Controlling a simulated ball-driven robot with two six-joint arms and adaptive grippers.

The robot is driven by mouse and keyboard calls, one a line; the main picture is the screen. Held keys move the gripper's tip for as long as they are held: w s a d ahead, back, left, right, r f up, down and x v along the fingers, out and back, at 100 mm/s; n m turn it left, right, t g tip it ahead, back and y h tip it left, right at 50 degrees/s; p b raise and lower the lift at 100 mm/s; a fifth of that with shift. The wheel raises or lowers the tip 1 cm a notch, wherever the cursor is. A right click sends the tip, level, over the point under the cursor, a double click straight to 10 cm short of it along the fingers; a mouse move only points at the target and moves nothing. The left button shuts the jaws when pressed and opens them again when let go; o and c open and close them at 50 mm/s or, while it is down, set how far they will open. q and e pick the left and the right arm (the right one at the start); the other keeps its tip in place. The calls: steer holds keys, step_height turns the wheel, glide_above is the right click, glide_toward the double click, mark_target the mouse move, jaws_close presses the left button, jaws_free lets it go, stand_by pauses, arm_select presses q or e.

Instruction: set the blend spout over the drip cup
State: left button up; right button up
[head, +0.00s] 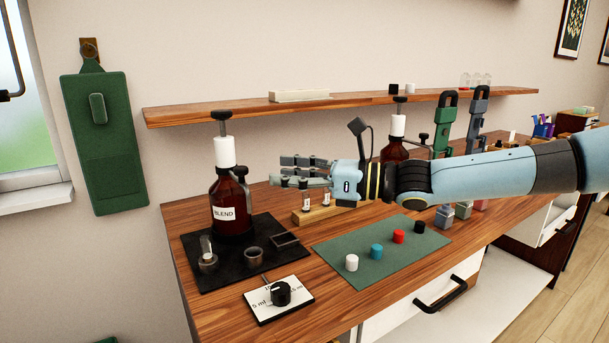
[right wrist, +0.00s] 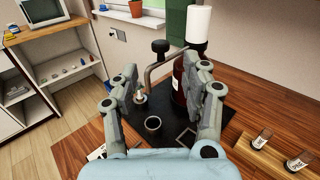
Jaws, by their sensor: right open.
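The brown BLEND bottle (head: 228,203) stands upright on a black mat, with a white collar and black top knob. Its bent metal spout (right wrist: 150,72), with a black knob (right wrist: 160,46), reaches out from the bottle. In the head view the spout is on the bottle's right side, partly behind it. A small open dark cup (head: 254,254), likely the drip cup, stands in front of the bottle; it also shows in the right wrist view (right wrist: 153,123). I cannot tell that the spout is above it. My right gripper (head: 276,173) is open and empty, right of the bottle. My left gripper is out of view.
Another round holder (head: 208,264) with a pale upright piece stands at the mat's left. A dial plate (head: 279,295) lies in front. A green mat (head: 340,248) holds several coloured caps. A wooden vial rack (head: 318,216) stands below my gripper. A shelf (head: 340,105) runs behind.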

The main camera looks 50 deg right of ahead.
steer(key=shift+v, duration=1.35)
